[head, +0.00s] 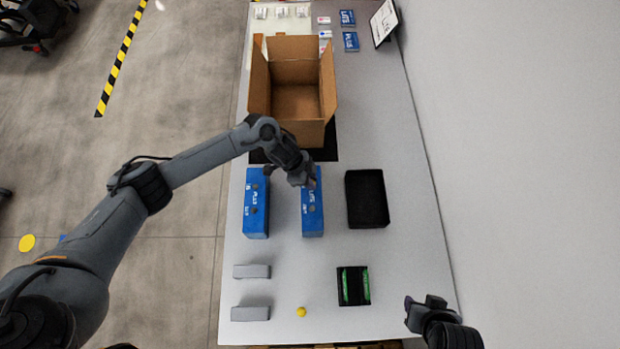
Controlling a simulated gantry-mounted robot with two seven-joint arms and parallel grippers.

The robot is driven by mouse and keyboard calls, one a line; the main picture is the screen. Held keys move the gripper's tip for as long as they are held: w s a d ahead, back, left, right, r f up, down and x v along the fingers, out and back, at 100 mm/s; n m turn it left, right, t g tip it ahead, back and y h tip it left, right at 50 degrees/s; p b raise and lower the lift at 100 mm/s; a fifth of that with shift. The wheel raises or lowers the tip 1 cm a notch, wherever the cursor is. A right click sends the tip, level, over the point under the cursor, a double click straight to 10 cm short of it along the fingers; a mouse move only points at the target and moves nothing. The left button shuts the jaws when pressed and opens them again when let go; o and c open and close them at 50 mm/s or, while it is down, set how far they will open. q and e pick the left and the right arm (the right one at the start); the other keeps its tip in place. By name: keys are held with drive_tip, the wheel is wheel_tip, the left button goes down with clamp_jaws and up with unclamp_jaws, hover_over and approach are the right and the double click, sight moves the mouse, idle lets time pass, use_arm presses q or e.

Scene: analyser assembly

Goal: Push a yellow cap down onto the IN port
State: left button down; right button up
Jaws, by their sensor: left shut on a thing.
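Two blue boxes with white lettering stand side by side on the table, a left one (256,205) and a right one (312,213). My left gripper (308,181) is over the far end of the right blue box, pointing down. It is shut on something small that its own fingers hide. The port beneath it is hidden too, so I cannot tell whether the held thing touches the box. A yellow cap (301,311) lies on the table near the front. My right gripper (419,302) is empty over the front right, its jaw opening unclear.
An open cardboard box (298,101) stands behind the blue boxes. A black tray (367,199) and a black holder with green strips (353,286) are to the right. Two grey blocks (251,271) (250,313) lie front left. The right side of the table is mostly clear.

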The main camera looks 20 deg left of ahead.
use_arm(q)
drive_tip(key=c, duration=0.9)
unclamp_jaws()
drive_tip(key=shift+c, duration=0.2)
drive_tip(key=shift+r, duration=0.1)
drive_tip(key=shift+r+p, duration=0.75)
drive_tip(key=shift+p, duration=0.15)
wheel_tip(320, 180, up, 5)
drive_tip(key=p, duration=0.5)
drive_tip(key=shift+r, duration=0.15)
drive_tip(key=shift+d, duration=0.1)
